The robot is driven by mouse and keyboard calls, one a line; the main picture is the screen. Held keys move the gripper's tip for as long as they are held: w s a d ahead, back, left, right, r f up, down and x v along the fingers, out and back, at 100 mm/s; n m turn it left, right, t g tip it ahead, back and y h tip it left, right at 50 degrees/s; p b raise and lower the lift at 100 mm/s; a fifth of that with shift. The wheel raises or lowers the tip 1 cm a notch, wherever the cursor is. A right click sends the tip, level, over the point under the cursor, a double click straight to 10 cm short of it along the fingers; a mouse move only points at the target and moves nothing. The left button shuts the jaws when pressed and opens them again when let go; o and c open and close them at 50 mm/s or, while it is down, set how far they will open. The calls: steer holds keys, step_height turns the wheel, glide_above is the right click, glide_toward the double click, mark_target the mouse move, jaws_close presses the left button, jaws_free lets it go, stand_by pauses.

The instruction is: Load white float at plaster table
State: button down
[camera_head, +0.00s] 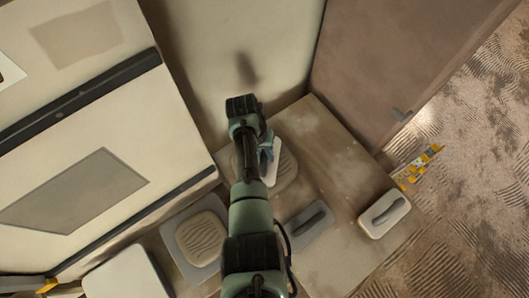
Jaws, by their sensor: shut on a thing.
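A white float (273,173) with a bluish part near its top shows just right of my arm. My gripper (266,150) is shut on it, though my wrist hides most of the grip. The float is over or against a round patch of ridged plaster (288,172) on the brown plaster table (335,155). I cannot tell whether the float touches the plaster. Another mound of ridged plaster (200,240) sits on a grey square board (174,236), left of my arm.
A grey float (308,225) lies right of my arm. A pale float with a dark handle (384,214) lies near the table's right edge. A yellow level (420,166) lies on the rough floor. Pale panels stand at left, and a brown door (400,60) is at back right.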

mark_target(265, 156)
steer(key=shift+f+b, duration=0.5)
steer(key=shift+f, duration=0.05)
stand_by(1.4)
step_height(265, 156, up, 7)
steer(key=p, duration=0.6)
steer(key=shift+r+p, duration=0.1)
steer(key=shift+p, duration=0.3)
steer(key=shift+s, duration=0.1)
stand_by(0.5)
steer(key=shift+s+r+b, duration=0.1)
steer(key=shift+s+b, duration=0.15)
steer(key=shift+b, duration=0.25)
steer(key=s+r+n+b, duration=0.1)
steer(key=s+r+b, duration=0.2)
steer(key=s+r, duration=0.3)
steer(key=shift+s+n+b, duration=0.35)
steer(key=shift+s+n, duration=0.05)
steer(key=shift+s, duration=0.85)
